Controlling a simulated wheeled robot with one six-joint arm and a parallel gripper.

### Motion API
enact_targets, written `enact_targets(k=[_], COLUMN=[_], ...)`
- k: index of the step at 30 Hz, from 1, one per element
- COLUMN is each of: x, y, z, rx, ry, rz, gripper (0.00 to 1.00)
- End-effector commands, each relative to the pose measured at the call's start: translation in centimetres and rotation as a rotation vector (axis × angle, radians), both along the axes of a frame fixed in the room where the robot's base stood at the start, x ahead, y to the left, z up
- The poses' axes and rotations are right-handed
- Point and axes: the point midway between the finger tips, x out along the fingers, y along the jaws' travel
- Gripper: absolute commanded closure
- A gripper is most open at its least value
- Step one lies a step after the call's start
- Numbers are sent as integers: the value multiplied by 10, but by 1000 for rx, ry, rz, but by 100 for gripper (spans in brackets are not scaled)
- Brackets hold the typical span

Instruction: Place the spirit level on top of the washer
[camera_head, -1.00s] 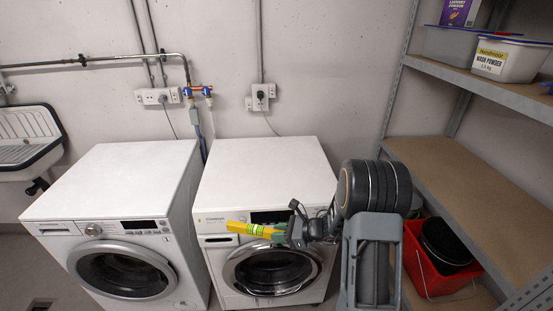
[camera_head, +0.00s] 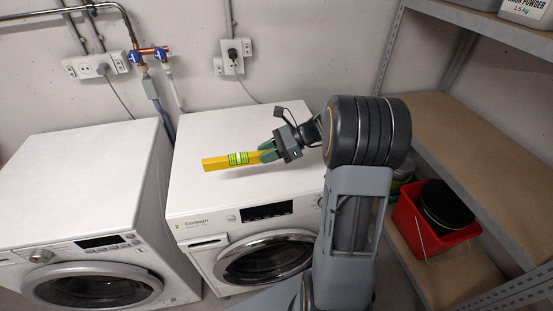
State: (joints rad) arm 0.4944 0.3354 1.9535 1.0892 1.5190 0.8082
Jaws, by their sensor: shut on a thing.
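The yellow spirit level (camera_head: 218,163) with a bright green vial section is held by one end in my gripper (camera_head: 268,153). My gripper is shut on its right end, with the free end pointing left. The level shows over the white top of the right washer (camera_head: 200,196), roughly level. A faint dark shadow lies below it on the top. I cannot tell whether it touches the surface. There are two white front-loading washers; the left washer (camera_head: 60,185) stands beside the right one.
A metal shelf (camera_head: 460,130) with brown boards stands at the right, close to my arm. A red bucket (camera_head: 425,235) sits on its lower board. Taps and pipes (camera_head: 150,55) and sockets (camera_head: 233,62) are on the wall behind. Both washer tops are otherwise clear.

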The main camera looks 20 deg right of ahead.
Motion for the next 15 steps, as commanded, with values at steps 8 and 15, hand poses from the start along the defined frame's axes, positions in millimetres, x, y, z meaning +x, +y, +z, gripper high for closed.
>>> enact_targets(k=[8, 15], x=[22, 29], y=[-43, -56], z=[-43, -61], rx=[2, 0], ry=[1, -1], rz=[-1, 3], gripper=[100, 100])
